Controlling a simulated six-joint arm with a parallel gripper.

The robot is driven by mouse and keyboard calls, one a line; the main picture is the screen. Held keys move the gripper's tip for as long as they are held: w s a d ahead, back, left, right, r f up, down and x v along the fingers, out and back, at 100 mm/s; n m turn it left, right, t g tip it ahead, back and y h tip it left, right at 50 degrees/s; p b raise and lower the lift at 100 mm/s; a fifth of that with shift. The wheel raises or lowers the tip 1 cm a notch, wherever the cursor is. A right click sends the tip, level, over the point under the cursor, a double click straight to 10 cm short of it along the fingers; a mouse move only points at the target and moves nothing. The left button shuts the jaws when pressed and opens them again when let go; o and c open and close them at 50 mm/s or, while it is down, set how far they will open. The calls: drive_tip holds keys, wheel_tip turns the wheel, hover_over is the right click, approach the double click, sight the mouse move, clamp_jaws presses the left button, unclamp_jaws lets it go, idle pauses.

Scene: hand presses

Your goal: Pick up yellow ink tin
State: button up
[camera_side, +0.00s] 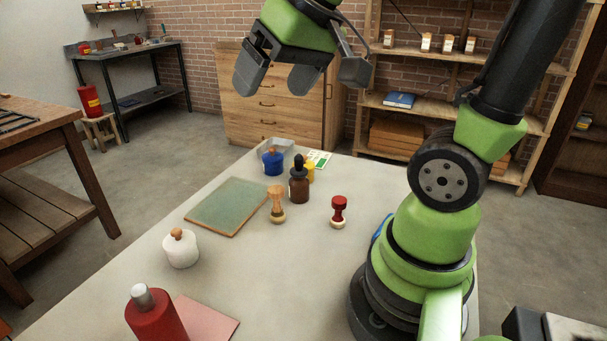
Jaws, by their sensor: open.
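The yellow ink tin (310,173) stands on the table toward its far end. It is partly hidden behind a brown dropper bottle (299,187), so only its right part shows. My gripper (277,82) is high above the far part of the table, pointing down, with its two grey fingers apart and nothing between them. It is well clear of the tin and everything else on the table.
Near the tin are a blue pot (272,162), a clear tray (279,145) and a green-white card (318,158). Closer stand a wooden stamp (276,204), a red-handled stamp (339,211), a glass slab (228,206), a white pot (181,249) and a red bottle (154,317).

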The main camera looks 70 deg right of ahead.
drive_tip(key=w+d+f+g, duration=0.1)
drive_tip(key=w+d+f, duration=0.2)
drive_tip(key=w+d, duration=0.3)
drive_tip(key=g+h, duration=0.2)
hover_over(306, 157)
drive_tip(key=s+a, duration=0.1)
drive_tip(key=s, duration=0.1)
drive_tip(key=f, duration=1.6)
drive_tip(key=shift+w+f, duration=0.2)
drive_tip(key=x, duration=0.3)
drive_tip(key=shift+s+f, duration=0.15)
drive_tip(key=shift+x, duration=3.5)
drive_tip(key=shift+a, duration=0.15)
